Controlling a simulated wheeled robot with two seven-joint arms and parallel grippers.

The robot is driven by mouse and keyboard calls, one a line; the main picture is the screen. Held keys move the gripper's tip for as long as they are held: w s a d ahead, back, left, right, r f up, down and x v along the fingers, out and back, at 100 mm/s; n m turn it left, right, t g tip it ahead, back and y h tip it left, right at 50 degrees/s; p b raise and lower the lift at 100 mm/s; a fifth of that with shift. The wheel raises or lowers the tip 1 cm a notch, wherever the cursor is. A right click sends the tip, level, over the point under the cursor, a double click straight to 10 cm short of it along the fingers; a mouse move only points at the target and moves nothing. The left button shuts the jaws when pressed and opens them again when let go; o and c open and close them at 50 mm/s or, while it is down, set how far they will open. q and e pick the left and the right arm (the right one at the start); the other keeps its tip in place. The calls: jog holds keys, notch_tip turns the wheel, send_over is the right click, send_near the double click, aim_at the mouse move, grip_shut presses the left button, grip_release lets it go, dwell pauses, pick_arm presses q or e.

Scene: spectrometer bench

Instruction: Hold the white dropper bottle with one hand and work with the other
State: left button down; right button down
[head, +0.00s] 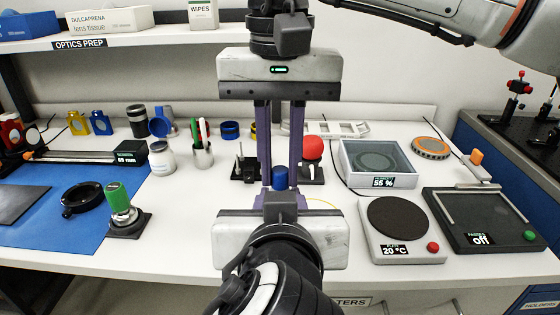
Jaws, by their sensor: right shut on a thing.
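A small blue cap (280,177) shows upright at the middle of the bench, between purple fingers. What is under it is hidden, so I cannot make out the white dropper bottle's body. My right gripper (281,180) is above it, pointing down, with its two long fingers shut on the cap from both sides. My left gripper (283,202) is low in front, seen from behind. Its own body hides most of its fingers, with purple edges showing close below the cap. I cannot tell whether it is open or shut.
A hot plate (432,249) and a black-topped device (480,244) stand at the right, a scale (350,165) behind them. A red-balled stand (313,148) is close behind my fingers. A green-knobbed stand (118,197) is on the left.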

jog(key=m, duration=1.6)
jog(key=shift+m, duration=0.4)
jog(key=m, duration=0.8)
jog(key=shift+f+m, duration=0.1)
jog(key=shift+m, duration=0.2)
jog(key=m, duration=0.8)
jog(key=shift+s+m, duration=0.1)
jog(key=shift+m, duration=0.3)
jog(key=c, duration=1.5)
grip_release()
jog(key=shift+c, duration=0.2)
